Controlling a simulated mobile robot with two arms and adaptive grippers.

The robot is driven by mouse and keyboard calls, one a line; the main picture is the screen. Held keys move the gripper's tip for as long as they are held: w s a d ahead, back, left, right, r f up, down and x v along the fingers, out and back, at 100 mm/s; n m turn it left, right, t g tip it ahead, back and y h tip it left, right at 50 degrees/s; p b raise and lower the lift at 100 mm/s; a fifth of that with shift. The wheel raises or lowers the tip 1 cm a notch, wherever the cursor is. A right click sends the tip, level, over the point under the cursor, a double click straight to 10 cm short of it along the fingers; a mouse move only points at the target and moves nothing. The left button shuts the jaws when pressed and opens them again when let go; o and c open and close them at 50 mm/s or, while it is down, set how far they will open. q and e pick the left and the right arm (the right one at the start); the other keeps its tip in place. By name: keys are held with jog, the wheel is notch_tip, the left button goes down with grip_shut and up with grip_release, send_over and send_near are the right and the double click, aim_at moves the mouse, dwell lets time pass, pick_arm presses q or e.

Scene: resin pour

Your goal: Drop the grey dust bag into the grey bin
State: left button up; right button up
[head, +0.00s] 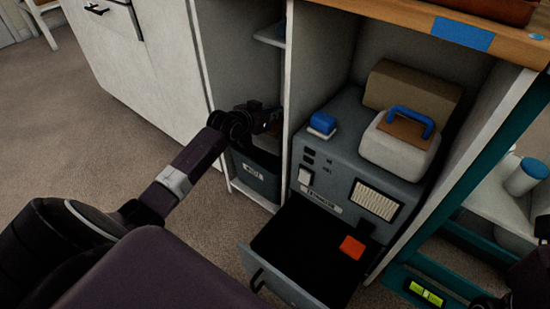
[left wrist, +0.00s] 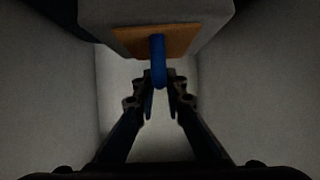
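The grey bin (head: 254,178) with a white label stands low in the narrow left compartment of the cabinet. My left gripper (head: 272,112) reaches into this compartment, above the bin. In the left wrist view, its fingers (left wrist: 161,97) lie close on both sides of a blue handle (left wrist: 158,62). The handle is on a brown plate (left wrist: 185,38) on a grey bag (left wrist: 155,12). The gripper appears shut on this handle. In the head view I cannot make out this bag. Dark parts at the lower right edge seem to be my right gripper (head: 508,300), mostly cut off.
A grey machine (head: 345,130) fills the middle compartment, its drawer (head: 285,270) open with an orange-red square inside. A pale bag (head: 398,148) with a blue handle sits on the machine, beside a blue-topped block (head: 322,125). The compartment's divider (head: 292,90) stands close right of my left gripper.

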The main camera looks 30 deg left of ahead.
pick_arm(q)
jog(key=o, duration=0.4)
jog(key=shift+r, duration=0.1)
jog(key=shift+o, duration=0.2)
jog(key=shift+f, duration=0.2)
jog(key=v, duration=1.2)
